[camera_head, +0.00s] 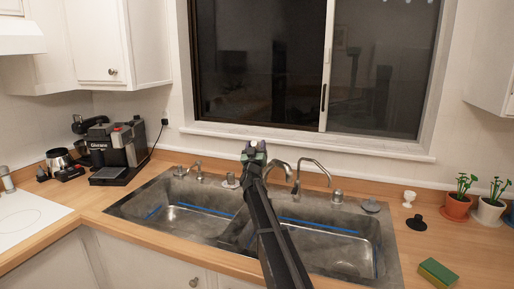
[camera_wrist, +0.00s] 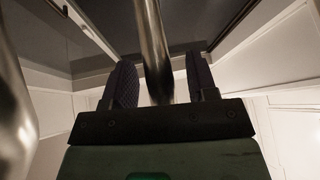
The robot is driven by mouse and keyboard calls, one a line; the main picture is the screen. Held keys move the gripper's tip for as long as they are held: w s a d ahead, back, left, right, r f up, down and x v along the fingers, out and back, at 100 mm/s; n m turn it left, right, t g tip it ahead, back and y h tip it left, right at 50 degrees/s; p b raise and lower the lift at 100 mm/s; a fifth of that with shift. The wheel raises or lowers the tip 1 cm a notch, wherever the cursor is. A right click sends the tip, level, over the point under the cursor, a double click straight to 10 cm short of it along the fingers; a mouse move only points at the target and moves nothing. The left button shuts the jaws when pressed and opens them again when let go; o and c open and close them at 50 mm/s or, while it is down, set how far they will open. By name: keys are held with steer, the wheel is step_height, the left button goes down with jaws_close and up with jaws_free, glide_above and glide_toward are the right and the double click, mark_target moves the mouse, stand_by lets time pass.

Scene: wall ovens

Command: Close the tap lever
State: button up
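The metal tap (camera_head: 297,184) stands behind the double sink, with curved parts to either side at its top. I cannot tell for sure which part is the lever. My gripper (camera_head: 254,150) is in front of and just left of the tap in the head view. In the wrist view my gripper (camera_wrist: 162,82) is open, with a shiny metal tube (camera_wrist: 152,40) between its two dark fingers. A gap shows between the tube and the right finger; contact with the left finger is unclear. A larger metal piece (camera_wrist: 14,105) shows at the left edge. My arm hides part of the sink.
The double sink (camera_head: 382,262) is set in a wooden counter. A sponge (camera_head: 437,272) and potted plants (camera_head: 457,206) are at right. The window (camera_head: 270,70) is behind.

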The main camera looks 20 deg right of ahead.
steer(key=b+v, duration=0.5)
steer(key=v, duration=0.6)
